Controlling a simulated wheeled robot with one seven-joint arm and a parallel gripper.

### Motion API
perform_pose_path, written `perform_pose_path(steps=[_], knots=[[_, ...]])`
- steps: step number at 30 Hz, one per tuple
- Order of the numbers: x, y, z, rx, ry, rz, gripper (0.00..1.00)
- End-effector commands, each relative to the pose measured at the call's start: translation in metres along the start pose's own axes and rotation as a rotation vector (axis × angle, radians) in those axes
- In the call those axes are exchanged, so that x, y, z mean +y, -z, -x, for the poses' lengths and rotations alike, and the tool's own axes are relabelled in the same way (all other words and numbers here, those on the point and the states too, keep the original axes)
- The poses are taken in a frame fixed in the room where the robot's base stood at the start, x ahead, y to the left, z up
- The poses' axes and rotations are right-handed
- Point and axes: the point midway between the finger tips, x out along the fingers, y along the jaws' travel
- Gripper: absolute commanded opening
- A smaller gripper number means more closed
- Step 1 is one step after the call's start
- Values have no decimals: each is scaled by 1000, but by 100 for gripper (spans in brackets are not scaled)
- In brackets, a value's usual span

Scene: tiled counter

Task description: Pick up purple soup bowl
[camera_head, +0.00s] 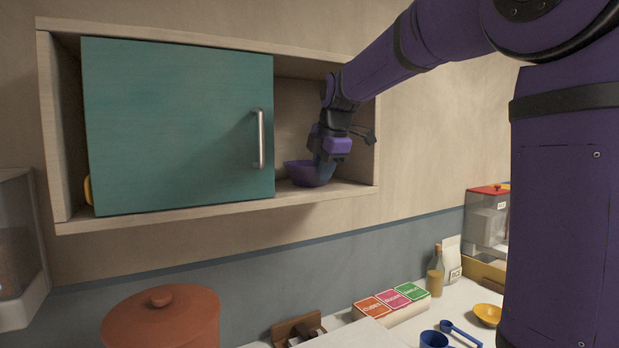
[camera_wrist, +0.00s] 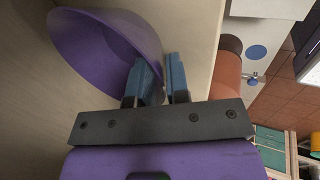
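The purple soup bowl (camera_head: 298,171) sits on the shelf of the wall cabinet, in the open part right of the green door. My gripper (camera_head: 328,160) reaches down into that opening, at the right side of the bowl. In the wrist view the bowl (camera_wrist: 95,52) fills the upper left. The two blue fingers of my gripper (camera_wrist: 164,78) are close together at the bowl's right rim, the left one overlapping the bowl and the right one outside. Whether they press on the wall is not clear. The far side of the bowl is partly hidden by the gripper.
The green cabinet door (camera_head: 180,125) with a metal handle (camera_head: 261,138) stands just left of the bowl. The cabinet's right side wall (camera_head: 368,160) is close to my wrist.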

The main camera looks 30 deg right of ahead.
Motion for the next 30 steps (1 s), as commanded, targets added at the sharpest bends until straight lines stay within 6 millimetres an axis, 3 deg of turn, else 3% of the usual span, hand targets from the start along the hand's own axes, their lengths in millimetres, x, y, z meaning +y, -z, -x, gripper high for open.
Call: perform_pose_path(steps=[7,13,14,16,30], knots=[[0,0,-22,0,1,0,16],[0,0,-22,0,0,0,16],[0,0,-22,0,0,0,14],[0,0,-22,0,0,0,0],[1,0,-19,0,0,0,0]])
